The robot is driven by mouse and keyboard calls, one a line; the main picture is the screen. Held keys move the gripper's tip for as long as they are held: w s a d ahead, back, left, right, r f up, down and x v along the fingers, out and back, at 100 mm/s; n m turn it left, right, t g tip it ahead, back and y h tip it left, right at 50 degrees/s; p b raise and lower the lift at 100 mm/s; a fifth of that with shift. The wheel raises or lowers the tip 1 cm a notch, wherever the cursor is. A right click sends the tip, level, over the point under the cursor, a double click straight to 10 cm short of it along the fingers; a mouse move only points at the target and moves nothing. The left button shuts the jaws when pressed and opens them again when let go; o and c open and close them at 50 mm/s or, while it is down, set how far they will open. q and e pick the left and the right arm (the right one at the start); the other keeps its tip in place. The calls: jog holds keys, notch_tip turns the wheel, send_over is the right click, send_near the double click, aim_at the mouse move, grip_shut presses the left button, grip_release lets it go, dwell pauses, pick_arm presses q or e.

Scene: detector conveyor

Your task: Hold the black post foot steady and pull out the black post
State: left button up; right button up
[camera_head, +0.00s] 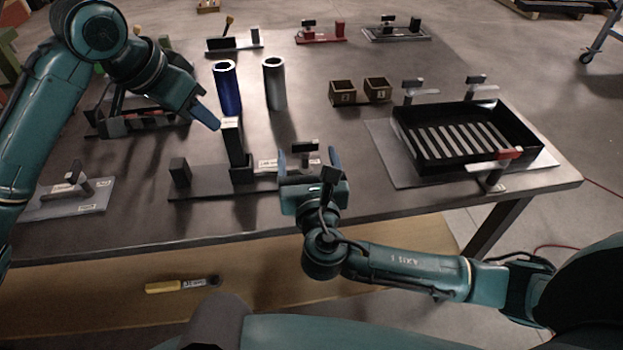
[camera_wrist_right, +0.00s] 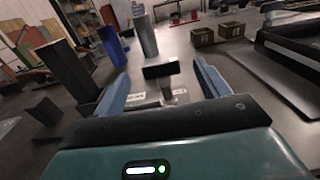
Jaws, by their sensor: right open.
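The black post (camera_head: 233,145) stands upright in the black post foot (camera_head: 241,174) on a dark base plate near the table's front edge. The post also shows at left in the right wrist view (camera_wrist_right: 68,70). My left gripper (camera_head: 207,117) is beside the post's top, on its left; only one blue finger shows clearly, so its opening is hidden. My right gripper (camera_head: 309,160) is open right of the post foot. In the right wrist view, a black T-shaped handle (camera_wrist_right: 160,71) shows beyond and between its fingers, apparently untouched.
A short black block (camera_head: 180,172) stands on the plate's left end. A blue cylinder (camera_head: 227,88) and a grey cylinder (camera_head: 273,84) stand behind the post. A black tray (camera_head: 398,128) is at right, with two small boxes (camera_head: 343,92) behind. A handled plate (camera_head: 70,200) lies at left.

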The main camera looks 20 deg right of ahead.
aim_at(305, 146)
jog(key=w, duration=0.4)
jog(key=shift+w+d, duration=0.3)
jog(key=shift+w, duration=0.1)
jog(key=shift+c, duration=0.5)
jog(key=c, duration=1.5)
